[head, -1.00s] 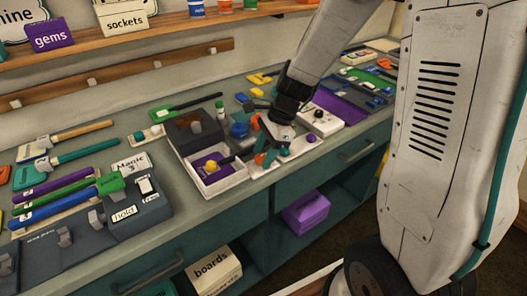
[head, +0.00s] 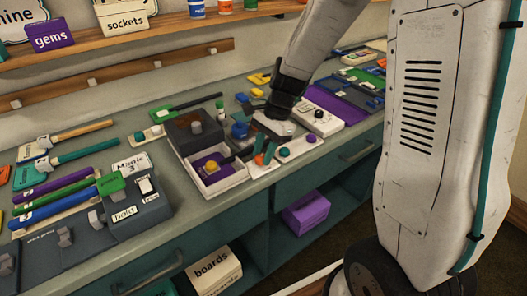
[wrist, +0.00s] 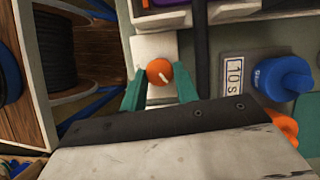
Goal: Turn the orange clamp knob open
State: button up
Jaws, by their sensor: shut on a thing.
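The orange clamp knob (wrist: 159,72) is round with a white pointer line and sits on a white plate (wrist: 146,46) in the wrist view. Its pointer slants toward the lower right. My gripper (wrist: 161,86) has teal fingers, one on each side of the knob, and is shut on it. In the head view my gripper (head: 266,149) reaches down to the white strip at the bench's front, with orange showing beside its fingers. The exact finger contact is partly hidden there.
A blue knob (wrist: 283,78) and a small label (wrist: 235,82) lie right of the gripper in the wrist view. A green knob (head: 285,151) and a purple knob (head: 310,139) stand close by. An open white box (head: 215,180) is on the left. A cable spool (wrist: 70,55) lies left.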

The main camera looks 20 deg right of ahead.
jog(key=n, duration=0.2)
jog(key=n+g+h, duration=0.1)
jog(key=n, duration=0.1)
jog(key=n+g, duration=0.1)
jog(key=n, duration=0.1)
jog(key=shift+w+a+n, duration=0.2)
jog(key=shift+w+n, duration=0.05)
jog(key=shift+n, duration=0.05)
jog(key=n+h, duration=0.1)
jog(key=n, duration=0.2)
jog(key=n+g+h, duration=0.1)
jog(key=n, duration=0.2)
jog(key=shift+w+a, duration=0.1)
jog(key=shift+a, duration=0.1)
jog(key=n+h, duration=0.1)
jog(key=n, duration=0.1)
jog(key=n+h, duration=0.1)
jog(key=n, duration=0.1)
jog(key=n+h, duration=0.1)
jog(key=n, duration=0.1)
jog(key=shift+a+n, duration=0.3)
jog(key=n, duration=0.2)
jog(key=n+t+h, duration=0.1)
jog(key=n, duration=0.1)
jog(key=n+h, duration=0.1)
jog(key=n, duration=0.1)
jog(key=shift+s+a+n+t, duration=0.15)
jog(key=shift+s+n+t, duration=0.15)
jog(key=shift+n, duration=0.1)
jog(key=o, duration=1)
